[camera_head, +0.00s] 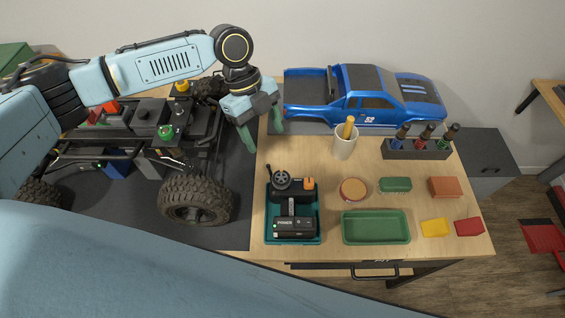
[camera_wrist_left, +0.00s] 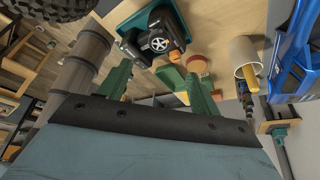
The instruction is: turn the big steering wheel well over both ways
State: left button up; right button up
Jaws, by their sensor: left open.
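The steering wheel (camera_head: 281,180) is a dark spoked wheel on the black handheld transmitter (camera_head: 291,203), which sits in a teal tray (camera_head: 268,238) on the wooden table. In the left wrist view the wheel (camera_wrist_left: 159,43) shows pale spokes, beyond the fingers. My left gripper (camera_head: 264,136) is open and empty, with green fingers pointing down. It is above the table's back left part, behind the wheel and apart from it. Its two fingers also show in the left wrist view (camera_wrist_left: 160,88). My right gripper is not in view.
The crawler with knobby tyres (camera_head: 196,200) stands on a dark mat left of the tray. A blue truck body (camera_head: 365,95) lies at the back. A cream cup (camera_head: 345,147), a screwdriver rack (camera_head: 416,150) and a green tray (camera_head: 376,240) stand to the right.

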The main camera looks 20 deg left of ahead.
aim_at(280, 177)
pick_arm(q)
jog(key=x, duration=1.3)
jog(key=shift+s+d, duration=0.1)
jog(key=c, duration=1)
